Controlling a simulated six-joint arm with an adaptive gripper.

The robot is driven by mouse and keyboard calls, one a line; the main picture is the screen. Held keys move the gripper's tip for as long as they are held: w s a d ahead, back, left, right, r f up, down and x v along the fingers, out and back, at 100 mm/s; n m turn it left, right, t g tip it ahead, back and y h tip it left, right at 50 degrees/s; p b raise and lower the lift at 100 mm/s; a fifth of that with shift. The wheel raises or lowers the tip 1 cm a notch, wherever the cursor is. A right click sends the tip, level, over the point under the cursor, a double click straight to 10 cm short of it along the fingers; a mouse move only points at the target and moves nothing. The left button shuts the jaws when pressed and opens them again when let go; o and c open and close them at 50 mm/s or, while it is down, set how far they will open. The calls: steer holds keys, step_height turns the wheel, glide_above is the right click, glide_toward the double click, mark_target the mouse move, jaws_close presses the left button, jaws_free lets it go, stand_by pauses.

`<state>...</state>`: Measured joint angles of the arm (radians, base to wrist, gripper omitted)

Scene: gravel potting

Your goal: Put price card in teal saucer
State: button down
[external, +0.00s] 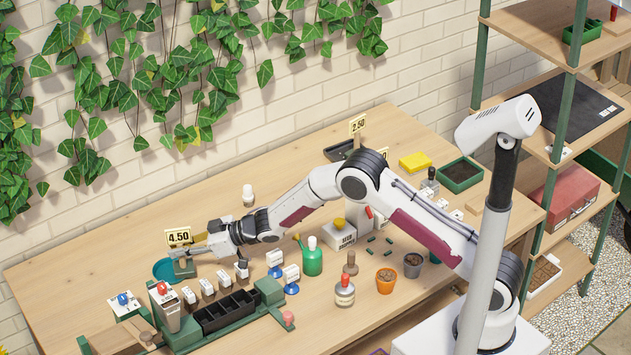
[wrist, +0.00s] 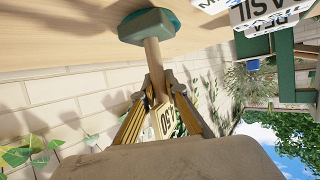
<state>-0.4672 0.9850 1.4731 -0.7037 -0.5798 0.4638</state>
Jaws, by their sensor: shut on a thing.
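The price card (external: 178,237) is a cream card reading 4.50 on a wooden post with a grey-green base block. My gripper (external: 194,251) is shut on it from the right. In the wrist view my gripper (wrist: 160,97) closes around the post, with the price card (wrist: 165,120) between the fingers and the base at the top. The teal saucer (external: 160,269) is at the left of the table, partly hidden by the base, which is over or in it. I cannot tell whether the base touches the saucer.
Just in front are a green rack with a black compartment tray (external: 225,312) and several white labels. A green bottle (external: 312,258), a red-topped bottle (external: 345,291) and an orange pot (external: 386,280) stand to the right. The table behind the saucer is mostly clear.

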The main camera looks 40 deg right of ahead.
steer(key=c, duration=2)
jaws_free()
steer(key=shift+c, duration=0.2)
steer(key=shift+r, duration=0.45)
steer(key=shift+s+d+r, duration=0.1)
steer(key=shift+d+r, duration=0.05)
steer(key=v, duration=1.1)
steer(key=shift+s+d, duration=0.2)
steer(key=shift+d, duration=0.05)
steer(key=shift+r, duration=0.1)
